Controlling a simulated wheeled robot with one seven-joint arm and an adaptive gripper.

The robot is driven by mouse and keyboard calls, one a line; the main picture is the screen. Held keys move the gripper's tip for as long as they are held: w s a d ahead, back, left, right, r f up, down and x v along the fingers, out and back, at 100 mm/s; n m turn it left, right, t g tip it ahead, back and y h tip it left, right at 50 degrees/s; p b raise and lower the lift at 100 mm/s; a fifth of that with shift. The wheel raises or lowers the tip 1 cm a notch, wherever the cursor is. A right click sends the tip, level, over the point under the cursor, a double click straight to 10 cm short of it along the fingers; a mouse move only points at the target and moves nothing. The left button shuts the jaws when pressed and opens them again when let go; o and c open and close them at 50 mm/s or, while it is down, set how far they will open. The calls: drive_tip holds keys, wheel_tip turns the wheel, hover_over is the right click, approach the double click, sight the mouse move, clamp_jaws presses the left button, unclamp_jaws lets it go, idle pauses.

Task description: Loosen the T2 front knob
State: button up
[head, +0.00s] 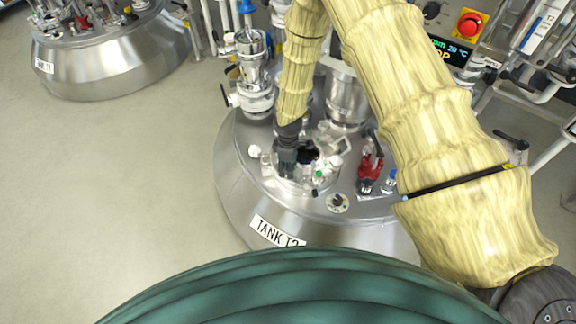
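The steel tank T2 (232,190) stands in the middle of the head view, with a "TANK T2" label (277,231) on its front. A small round hatch with pale knobs and fittings sits on its top. My gripper (286,172) points down at the front left of this hatch, below my cream-sleeved arm. The gripper is dark and small here. Its fingertips and whatever lies between them cannot be made out. The front knob cannot be clearly told apart and may be hidden by the gripper.
Red valve fittings (369,168) stand on the tank to the right of the hatch. A steel column (253,75) and pipes rise behind. A control panel with a red stop button (469,24) is at the upper right. Another tank (110,60) stands upper left; floor between is clear.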

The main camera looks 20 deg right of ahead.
drive_tip(key=shift+s+f+n, duration=0.15)
drive_tip(key=shift+n, duration=0.35)
drive_tip(key=o, duration=1)
wheel_tip(320, 180, up, 12)
drive_tip(key=shift+r, duration=0.1)
idle(0.5)
